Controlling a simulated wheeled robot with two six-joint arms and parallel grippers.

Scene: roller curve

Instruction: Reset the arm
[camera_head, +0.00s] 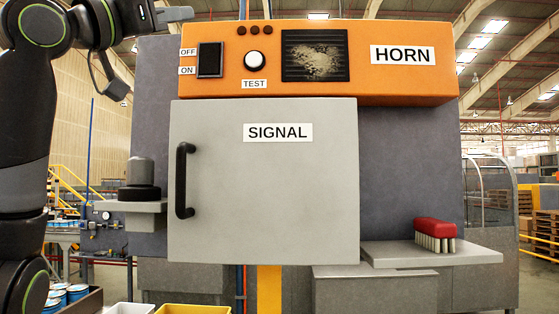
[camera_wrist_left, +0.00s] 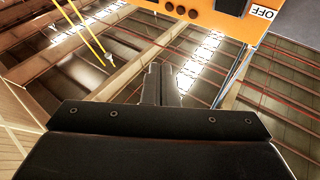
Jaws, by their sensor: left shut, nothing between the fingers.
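My left arm comes in from the left in the head view. Its gripper (camera_head: 184,14) is at the upper left, beside the top left corner of the orange HORN panel (camera_head: 415,85). The left wrist view shows its fingers (camera_wrist_left: 157,80) together, with nothing between them. In that view the ceiling lies beyond the fingers, and part of the orange panel (camera_wrist_left: 215,18) shows at the top. I see no contact between gripper and panel, though the exact gap is unclear. My right gripper is not in view.
The panel bears an OFF/ON switch (camera_head: 210,60), a white TEST button (camera_head: 255,60) and a dark screen (camera_head: 315,55). Below is a grey SIGNAL door (camera_head: 290,190), which looks closed.

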